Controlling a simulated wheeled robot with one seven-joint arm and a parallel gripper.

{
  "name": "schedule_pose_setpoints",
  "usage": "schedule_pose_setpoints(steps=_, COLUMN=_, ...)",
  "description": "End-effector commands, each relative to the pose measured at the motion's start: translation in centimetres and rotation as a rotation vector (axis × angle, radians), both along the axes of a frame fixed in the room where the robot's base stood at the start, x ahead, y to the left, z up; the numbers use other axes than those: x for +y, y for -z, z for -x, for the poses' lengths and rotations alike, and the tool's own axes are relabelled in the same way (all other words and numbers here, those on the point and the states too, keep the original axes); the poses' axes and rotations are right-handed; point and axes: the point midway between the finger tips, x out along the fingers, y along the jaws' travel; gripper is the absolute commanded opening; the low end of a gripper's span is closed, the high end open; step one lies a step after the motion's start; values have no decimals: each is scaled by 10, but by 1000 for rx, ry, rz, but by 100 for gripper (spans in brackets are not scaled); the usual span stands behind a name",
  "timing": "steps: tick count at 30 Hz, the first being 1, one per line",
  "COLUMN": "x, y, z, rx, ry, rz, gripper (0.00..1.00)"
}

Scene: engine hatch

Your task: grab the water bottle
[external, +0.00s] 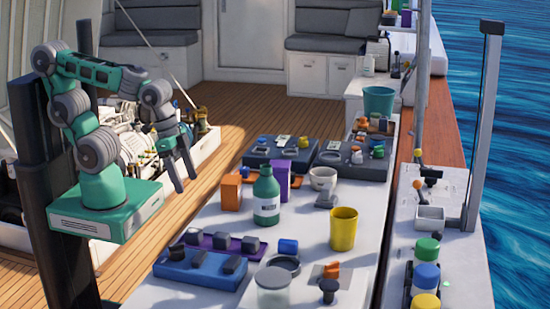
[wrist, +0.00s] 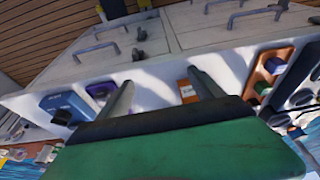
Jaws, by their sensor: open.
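The water bottle looks to be the green bottle (external: 266,198) with a white label and dark cap. It stands upright on the white counter (external: 205,205), near its middle. My gripper (external: 184,181) hangs to the left of the bottle, beyond the counter's left edge, with its fingers pointing down. It is well apart from the bottle, open and empty. In the wrist view its two fingers (wrist: 160,80) are spread with nothing between them. I cannot make out the bottle in the wrist view.
An orange box (external: 231,193) stands left of the bottle and a purple box (external: 282,180) close behind it. Blue (external: 200,268) and purple (external: 222,244) trays lie in front.

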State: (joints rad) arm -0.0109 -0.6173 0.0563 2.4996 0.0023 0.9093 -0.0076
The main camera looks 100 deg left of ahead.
Motion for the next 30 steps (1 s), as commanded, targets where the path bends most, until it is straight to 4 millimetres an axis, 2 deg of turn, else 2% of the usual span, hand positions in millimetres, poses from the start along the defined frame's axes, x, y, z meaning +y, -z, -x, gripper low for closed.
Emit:
schedule_pose_setpoints(steps=4, x=0, y=0, z=0, rx=0, ry=0, rz=0, gripper=88)
schedule_pose_setpoints(steps=11, x=0, y=-1, z=-2, rx=-2, ry=8, rz=-5, gripper=88)
schedule_pose_setpoints(steps=13, x=1, y=-4, z=-12, rx=-14, ry=60, rz=-34, gripper=88)
schedule_pose_setpoints(steps=14, x=2, y=-6, z=-20, rx=-23, ry=99, rz=-59, gripper=88)
schedule_pose_setpoints(steps=17, x=4, y=-18, z=-65, rx=-69, ry=318, rz=-208, gripper=88)
schedule_pose_setpoints(steps=21, x=2, y=-39, z=-141, rx=-105, ry=712, rz=-536, gripper=88)
schedule_pose_setpoints(steps=24, x=-6, y=-51, z=-181, rx=-84, ry=944, rz=-759, gripper=88)
schedule_pose_setpoints(steps=27, x=-19, y=-47, z=-205, rx=-6, ry=1175, rz=-986, gripper=88)
schedule_pose_setpoints(steps=30, x=-28, y=-11, z=-198, rx=181, ry=1448, rz=-1235, gripper=88)
